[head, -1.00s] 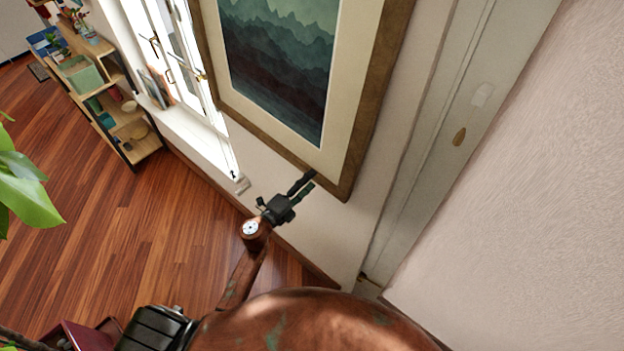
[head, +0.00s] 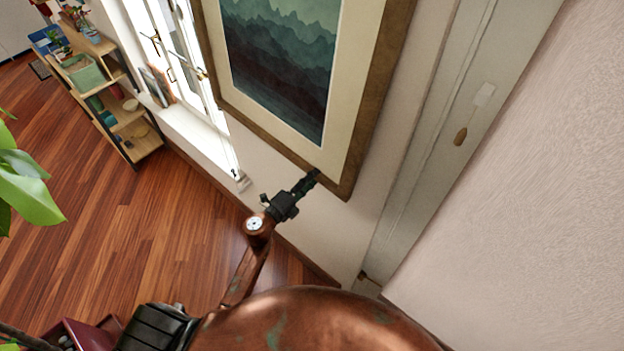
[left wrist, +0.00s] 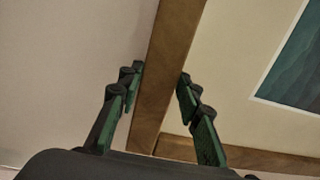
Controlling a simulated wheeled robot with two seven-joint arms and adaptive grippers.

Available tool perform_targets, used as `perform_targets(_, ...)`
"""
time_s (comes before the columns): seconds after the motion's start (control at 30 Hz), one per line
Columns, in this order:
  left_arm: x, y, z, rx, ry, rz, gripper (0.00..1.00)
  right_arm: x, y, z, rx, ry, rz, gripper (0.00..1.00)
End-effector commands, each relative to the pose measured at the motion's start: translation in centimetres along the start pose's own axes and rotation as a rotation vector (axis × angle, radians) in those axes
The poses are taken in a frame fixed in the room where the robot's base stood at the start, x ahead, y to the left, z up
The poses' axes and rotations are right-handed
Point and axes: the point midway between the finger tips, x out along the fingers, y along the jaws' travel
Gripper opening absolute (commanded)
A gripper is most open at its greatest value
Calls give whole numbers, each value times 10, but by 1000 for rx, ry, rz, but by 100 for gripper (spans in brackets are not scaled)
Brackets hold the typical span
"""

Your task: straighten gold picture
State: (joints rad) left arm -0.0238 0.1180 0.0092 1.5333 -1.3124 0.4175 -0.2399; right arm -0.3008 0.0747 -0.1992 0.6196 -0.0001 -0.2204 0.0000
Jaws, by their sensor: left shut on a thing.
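The gold-brown framed picture (head: 364,130) hangs on the wall in the head view, with a pale mat and dark green mountain art. Its top is cut off. Whether it hangs level is hard to tell from this slanted view. My left gripper (head: 314,176) is shut on the frame's lower edge, near the lower right corner. In the left wrist view, my left gripper (left wrist: 160,78) has one finger on each side of a frame bar (left wrist: 172,70). Another bar meets it near the bottom. My right gripper is not in view.
A window (head: 180,60) stands left of the picture, with a wooden shelf unit (head: 128,118) beyond it. A pale door frame (head: 430,150) is to the right. Plant leaves (head: 25,185) show at the left edge. The wood floor (head: 130,235) is open between.

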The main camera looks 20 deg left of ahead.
Motion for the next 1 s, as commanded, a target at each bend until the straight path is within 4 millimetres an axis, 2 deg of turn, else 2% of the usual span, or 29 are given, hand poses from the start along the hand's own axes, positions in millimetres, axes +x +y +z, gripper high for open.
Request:
perform_targets(0.17, 0, 0, 0, 0, 0, 1, 0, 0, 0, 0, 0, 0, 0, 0)
perform_targets(0.4, 0, 0, -2, -2, 0, 1, 0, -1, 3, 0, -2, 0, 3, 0)
perform_targets(0.47, 0, -2, -8, -11, 0, 2, 0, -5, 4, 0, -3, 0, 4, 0)
perform_targets(0.73, -1, -19, -60, -76, 1, 3, 0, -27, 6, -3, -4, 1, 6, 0)
perform_targets(0.83, -1, -21, -68, -86, 0, 3, 0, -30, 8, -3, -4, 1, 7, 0)
perform_targets(1.0, -1, -20, -70, -87, 0, 3, 0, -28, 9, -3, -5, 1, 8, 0)
